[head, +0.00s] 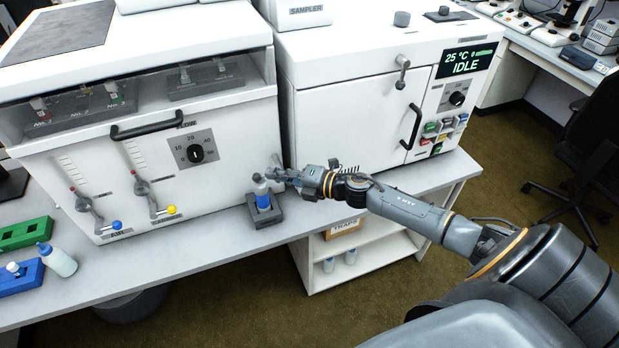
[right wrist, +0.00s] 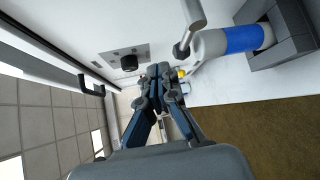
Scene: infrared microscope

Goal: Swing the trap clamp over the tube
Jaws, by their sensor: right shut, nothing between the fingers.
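The tube (head: 262,190), pale with a blue band, stands upright in a dark grey holder (head: 265,214) at the bench's front edge. In the right wrist view, the tube (right wrist: 232,41) and the holder (right wrist: 285,38) lie at the upper right. A grey metal bar (right wrist: 192,22), perhaps the trap clamp, ends close to the tube's top; whether it touches cannot be told. My right gripper (head: 270,175) is shut and empty beside the tube's top. Its closed fingertips (right wrist: 160,72) show left of the tube in the wrist view. My left gripper is not in view.
The white flow cabinet (head: 230,165) stands behind and left of the tube. The sampler instrument (head: 340,110), reading IDLE, stands to the right. A white bottle (head: 60,262) and a green rack (head: 25,235) are at far left. Bench between bottle and holder is clear.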

